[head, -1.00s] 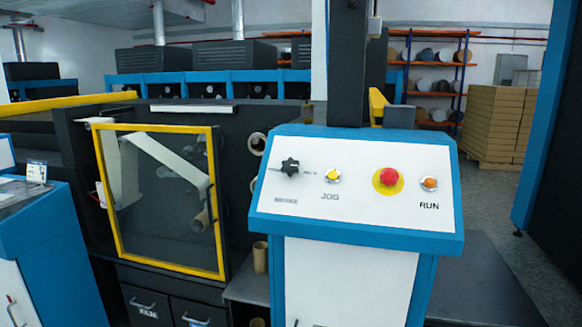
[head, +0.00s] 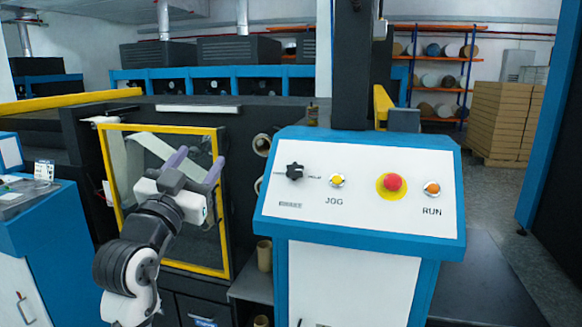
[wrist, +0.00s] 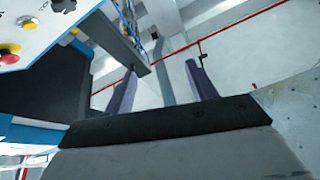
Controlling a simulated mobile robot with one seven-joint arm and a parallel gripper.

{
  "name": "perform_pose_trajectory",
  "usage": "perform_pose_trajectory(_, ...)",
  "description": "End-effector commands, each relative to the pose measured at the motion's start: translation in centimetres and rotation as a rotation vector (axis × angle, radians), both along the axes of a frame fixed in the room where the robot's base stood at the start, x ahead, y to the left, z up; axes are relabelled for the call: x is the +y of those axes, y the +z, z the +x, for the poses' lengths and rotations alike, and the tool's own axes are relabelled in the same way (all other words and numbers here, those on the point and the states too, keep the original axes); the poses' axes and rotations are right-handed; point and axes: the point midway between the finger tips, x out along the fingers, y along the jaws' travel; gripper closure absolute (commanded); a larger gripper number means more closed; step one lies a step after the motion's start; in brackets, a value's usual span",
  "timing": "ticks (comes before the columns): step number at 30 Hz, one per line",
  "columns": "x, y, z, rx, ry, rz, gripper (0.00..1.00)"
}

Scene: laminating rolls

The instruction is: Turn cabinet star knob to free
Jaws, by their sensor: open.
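The black star knob (head: 294,171) sits at the left of the sloped white control panel (head: 360,212). It also shows at the top edge of the wrist view (wrist: 63,5), partly cut off. Small print beside the knob is too blurred to read. My gripper (head: 197,163) is open and empty, left of the panel and in front of the yellow-framed window. Its two purple fingers point up and to the right, apart from the knob. In the wrist view the fingers (wrist: 164,85) stand apart with nothing between them.
The panel also carries a yellow JOG button (head: 337,180), a red stop button (head: 392,182) and an orange RUN button (head: 432,188). A yellow-framed door (head: 225,215) stands behind my arm. A blue cabinet (head: 40,225) is at the left. Stacked boxes (head: 502,120) are far back right.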

Motion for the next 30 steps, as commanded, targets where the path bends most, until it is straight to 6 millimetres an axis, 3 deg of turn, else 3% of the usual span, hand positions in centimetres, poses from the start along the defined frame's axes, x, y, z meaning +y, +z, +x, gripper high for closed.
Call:
perform_pose_trajectory(1, -2.6, -1.4, 1.6, 0.096, -0.082, 0.059, 0.43)
perform_pose_trajectory(3, -5.8, -3.8, 2.9, 0.207, -0.184, 0.132, 0.43)
perform_pose_trajectory(6, -8.4, -6.1, 3.5, 0.304, -0.274, 0.202, 0.43)
perform_pose_trajectory(9, -9.6, -7.1, 3.8, 0.343, -0.313, 0.232, 0.43)
perform_pose_trajectory(14, -10.7, -7.0, 5.2, 0.349, -0.319, 0.234, 0.43)
perform_pose_trajectory(30, -16.8, -7.0, 13.5, 0.346, -0.316, 0.231, 0.43)
